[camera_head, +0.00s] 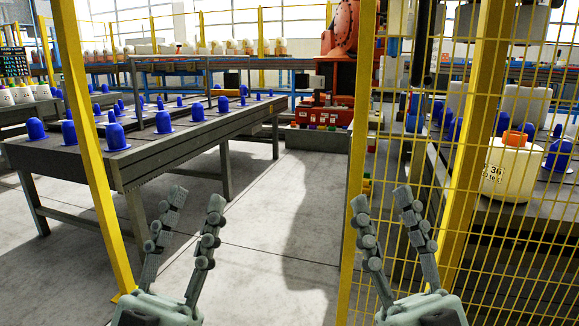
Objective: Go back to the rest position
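My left gripper (197,205) is low in the head view, left of the middle. Its two grey-green fingers point up and stand apart, with nothing between them. My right gripper (382,202) is low and right of the middle, in front of the yellow mesh fence. Its fingers are also spread, with nothing held between them. Both grippers are above the grey floor and seem to touch nothing. My arms behind the grippers are mostly hidden below the picture edge.
A grey table (160,155) with several blue bobbin holders (112,135) stands left, behind a yellow post (88,150). An orange robot (340,50) stands far back. The middle floor (285,215) is clear.

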